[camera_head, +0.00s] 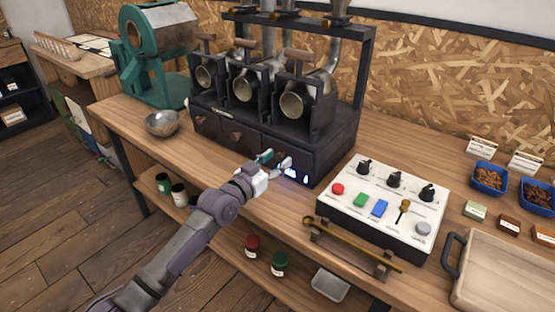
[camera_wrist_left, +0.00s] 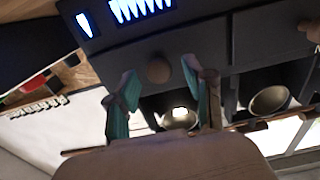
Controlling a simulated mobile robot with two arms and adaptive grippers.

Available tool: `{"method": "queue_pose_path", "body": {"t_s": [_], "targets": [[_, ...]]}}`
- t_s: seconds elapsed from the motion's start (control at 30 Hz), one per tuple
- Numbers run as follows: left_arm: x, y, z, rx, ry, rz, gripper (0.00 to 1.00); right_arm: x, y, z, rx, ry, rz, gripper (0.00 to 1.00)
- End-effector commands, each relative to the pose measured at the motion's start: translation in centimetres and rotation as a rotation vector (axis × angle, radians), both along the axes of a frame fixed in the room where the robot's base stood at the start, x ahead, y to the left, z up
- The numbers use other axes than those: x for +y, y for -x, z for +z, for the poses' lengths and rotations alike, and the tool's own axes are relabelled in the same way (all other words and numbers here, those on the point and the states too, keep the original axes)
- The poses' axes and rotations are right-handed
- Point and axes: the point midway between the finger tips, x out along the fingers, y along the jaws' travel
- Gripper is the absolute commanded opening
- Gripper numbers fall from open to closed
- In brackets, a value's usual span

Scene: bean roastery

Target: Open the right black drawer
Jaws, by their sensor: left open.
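The black roaster block (camera_head: 325,155) has several drawers along its low front. The right black drawer (camera_head: 271,146) is closed, and my left gripper hides part of its front. In the left wrist view its dark front (camera_wrist_left: 190,45) carries a round brown knob (camera_wrist_left: 159,71). My left gripper (camera_head: 275,161) is open at this drawer front. In the left wrist view its teal fingers (camera_wrist_left: 166,85) stand on either side of the knob, with gaps to it. Whether the tips touch the front, I cannot tell. My right gripper is not in view.
A white control panel (camera_head: 349,208) with buttons and knobs stands right of the block. A brass tool (camera_head: 350,243) lies on a wooden rest in front. A metal bowl (camera_head: 161,123) stands at left, a wooden tray (camera_head: 505,262) at right. Jars (camera_head: 279,263) stand on the lower shelf.

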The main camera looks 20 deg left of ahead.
Motion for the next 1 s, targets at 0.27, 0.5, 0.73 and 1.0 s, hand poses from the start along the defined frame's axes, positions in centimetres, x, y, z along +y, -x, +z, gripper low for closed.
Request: {"method": "queue_pose_path", "body": {"t_s": [0.27, 0.5, 0.73, 1.0], "targets": [[-0.35, -0.86, 0.00, 0.000, 0.000, -0.001, 0.52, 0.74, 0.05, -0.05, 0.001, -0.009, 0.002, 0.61], [-0.33, -0.83, -0.01, 0.001, 0.000, -0.001, 0.36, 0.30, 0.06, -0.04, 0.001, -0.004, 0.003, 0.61], [-0.32, -0.82, -0.02, 0.001, 0.000, 0.000, 0.00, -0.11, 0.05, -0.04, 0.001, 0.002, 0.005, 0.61], [-0.28, -0.76, -0.01, 0.001, -0.001, 0.000, 0.00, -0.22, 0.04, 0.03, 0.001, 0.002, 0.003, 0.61]]}}
